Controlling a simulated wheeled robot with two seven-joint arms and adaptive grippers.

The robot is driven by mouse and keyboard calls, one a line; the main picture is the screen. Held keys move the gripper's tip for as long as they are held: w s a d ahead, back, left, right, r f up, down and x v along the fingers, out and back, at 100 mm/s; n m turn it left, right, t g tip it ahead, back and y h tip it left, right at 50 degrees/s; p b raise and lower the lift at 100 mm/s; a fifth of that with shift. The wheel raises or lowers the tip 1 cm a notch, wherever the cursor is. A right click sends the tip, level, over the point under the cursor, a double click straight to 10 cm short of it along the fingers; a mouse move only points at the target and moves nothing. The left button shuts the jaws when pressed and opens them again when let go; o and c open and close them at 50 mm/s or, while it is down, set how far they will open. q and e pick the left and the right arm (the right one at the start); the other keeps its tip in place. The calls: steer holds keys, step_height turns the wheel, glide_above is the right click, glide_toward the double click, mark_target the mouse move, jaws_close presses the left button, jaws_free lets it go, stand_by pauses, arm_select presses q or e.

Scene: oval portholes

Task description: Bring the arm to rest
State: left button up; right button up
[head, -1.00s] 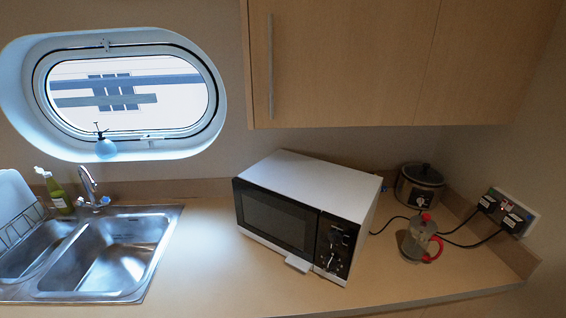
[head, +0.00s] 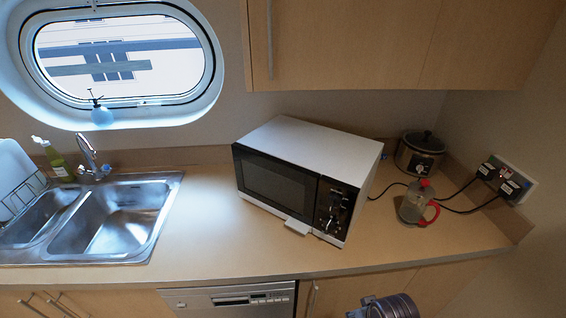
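A piece of what looks like my own arm, dark and ribbed grey metal, shows at the bottom edge right of centre in the head view. No fingertips show on it. My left gripper is not in view, and neither is my right. The white microwave (head: 310,145) with a black front stands on the counter, its door shut. Nothing of mine touches it.
The wooden counter (head: 210,235) is clear between the steel sink (head: 120,215) and the microwave. A glass jug with red handle (head: 412,206) and a slow cooker (head: 420,155) stand at right. A dishwasher (head: 235,301) is below; wall cabinets (head: 350,45) hang above.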

steer(key=s+d+f+g+b, duration=0.1)
steer(key=s+f+b, duration=0.1)
steer(key=f, duration=1.4)
steer(key=s+d+f+b, duration=0.1)
steer(key=s+f+b, duration=0.1)
steer(key=f, duration=1.4)
arm_select(q)
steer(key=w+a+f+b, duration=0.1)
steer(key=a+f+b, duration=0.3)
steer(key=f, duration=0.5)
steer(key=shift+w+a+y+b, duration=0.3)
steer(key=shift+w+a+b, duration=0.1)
steer(key=shift+b, duration=0.1)
arm_select(e)
steer(key=s+d+f, duration=0.3)
steer(key=s+f, duration=0.7)
steer(key=f, duration=0.2)
steer(key=s+d+f+g, duration=0.1)
steer(key=s+d+f, duration=0.2)
steer(key=s+f, duration=0.7)
steer(key=shift+s+f+n+h, duration=0.3)
steer(key=shift+s+f, duration=0.1)
steer(key=shift+f, duration=0.5)
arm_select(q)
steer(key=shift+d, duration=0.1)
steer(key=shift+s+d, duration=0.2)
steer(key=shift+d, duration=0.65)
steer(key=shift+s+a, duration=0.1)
